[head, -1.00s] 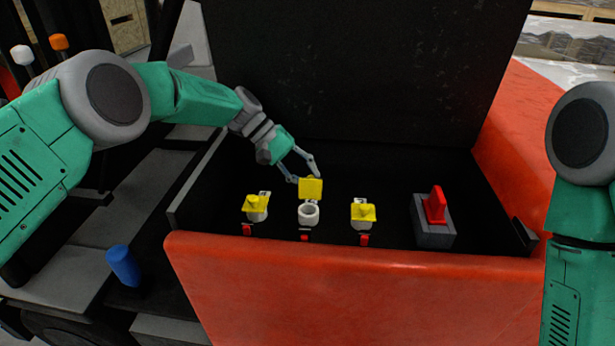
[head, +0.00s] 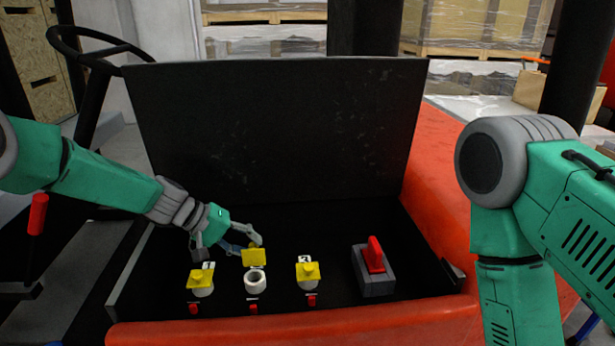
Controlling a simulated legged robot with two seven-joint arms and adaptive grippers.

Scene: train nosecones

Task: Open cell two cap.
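Three white cells stand in a row in the black compartment. The middle cell (head: 255,281) has its yellow cap (head: 254,258) swung up at the back, and its round mouth shows open. The left cell (head: 202,289) and the right cell (head: 307,281) have their yellow caps (head: 200,278) (head: 307,271) down over their tops. My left gripper (head: 249,245) is just behind and above the raised middle cap, fingers apart and nothing seen between them. Whether a fingertip touches the cap I cannot tell. My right gripper is out of view; only its arm shows.
A red switch (head: 375,255) on a grey block (head: 374,284) stands right of the cells. Small red tabs (head: 252,308) lie in front of each cell. The raised black lid (head: 275,130) stands behind. The red body (head: 300,332) borders the compartment's front.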

